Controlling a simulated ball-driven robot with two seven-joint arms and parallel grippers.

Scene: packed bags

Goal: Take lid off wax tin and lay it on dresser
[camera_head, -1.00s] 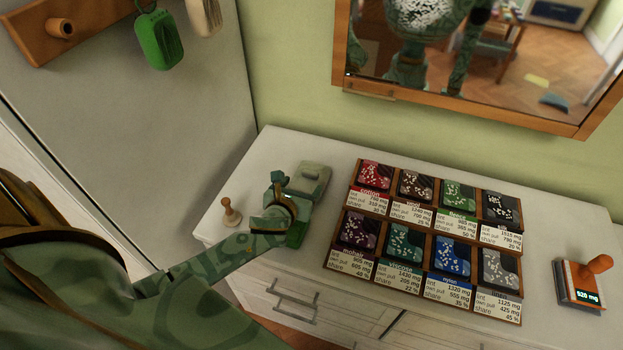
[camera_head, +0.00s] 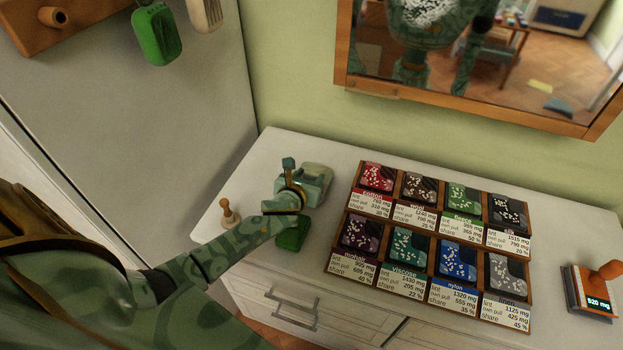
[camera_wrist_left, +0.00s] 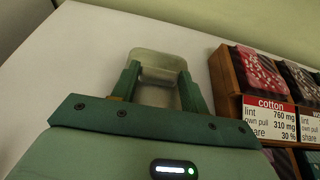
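The wax tin seems to be the pale grey-green rounded box (camera_head: 318,176) on the back left of the dresser (camera_head: 235,180). It also shows in the left wrist view (camera_wrist_left: 158,66), between and just beyond my fingertips. My right gripper is not in view.
A green block-like thing (camera_head: 293,234) lies in front of the tin, partly under my arm. A wooden peg-shaped thing (camera_head: 229,212) stands left. A wooden rack of labelled fabric samples (camera_head: 383,270) stands right. A scale-like device (camera_head: 590,300) is far right. A mirror (camera_head: 470,110) hangs behind.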

